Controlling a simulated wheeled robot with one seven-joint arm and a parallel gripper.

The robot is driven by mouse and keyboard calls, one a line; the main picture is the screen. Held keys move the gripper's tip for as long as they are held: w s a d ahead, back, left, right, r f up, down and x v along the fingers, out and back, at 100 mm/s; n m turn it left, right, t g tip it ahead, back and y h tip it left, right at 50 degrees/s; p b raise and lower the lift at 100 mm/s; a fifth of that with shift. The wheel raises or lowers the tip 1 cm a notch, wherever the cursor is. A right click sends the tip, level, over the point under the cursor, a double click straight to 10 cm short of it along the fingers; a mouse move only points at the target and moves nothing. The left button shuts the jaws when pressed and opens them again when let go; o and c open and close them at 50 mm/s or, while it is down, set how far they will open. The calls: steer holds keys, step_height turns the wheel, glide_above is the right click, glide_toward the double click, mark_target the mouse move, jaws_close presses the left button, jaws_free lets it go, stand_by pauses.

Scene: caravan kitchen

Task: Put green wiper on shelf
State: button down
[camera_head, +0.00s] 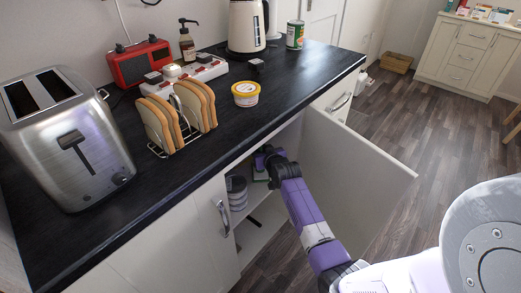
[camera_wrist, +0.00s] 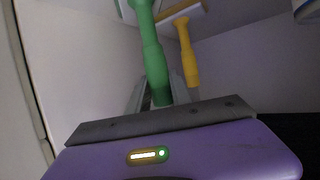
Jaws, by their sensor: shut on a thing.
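The green wiper (camera_wrist: 151,50) has a long green handle that rises from between my jaws in the wrist view; its head is mostly cut off at the top edge. My gripper (camera_head: 264,165) is inside the open under-counter cabinet and is shut on the green handle. In the head view only a small bit of green shows below the gripper. A white shelf (camera_head: 262,222) shows low inside the cabinet, below my gripper. I cannot tell whether the wiper touches any surface.
A yellow-handled tool (camera_wrist: 188,55) is just behind the green one. The cabinet door (camera_head: 355,180) is open to the right of my arm. The dark countertop (camera_head: 215,150) is above.

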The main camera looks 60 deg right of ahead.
steer(key=shift+f, duration=0.2)
steer(key=c, duration=1.1)
jaws_free()
steer(key=shift+s, duration=0.1)
steer(key=p+v, duration=0.1)
steer(key=v, duration=0.6)
steer(key=shift+s+a+r, duration=0.2)
steer(key=shift+r, duration=0.05)
